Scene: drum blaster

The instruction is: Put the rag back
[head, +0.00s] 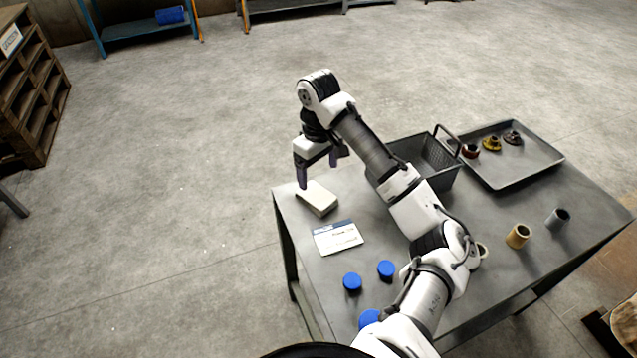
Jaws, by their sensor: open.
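A beige, folded block-like thing (318,202), which looks like the rag, lies at the far left corner of the grey table (375,235). My gripper (319,174) is open, with its fingers pointing down, just behind and above the rag. One fingertip overlaps the rag's far left edge in the picture. I cannot tell whether it touches. Nothing shows between the fingers.
A printed card (338,238) lies in front of the rag. Blue-capped items (386,269) stand nearer me. A dark mesh basket (440,172) with a handle stands behind my arm. A metal tray (530,165) holds several small parts. Tan (517,236) and grey (557,219) cylinders stand right.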

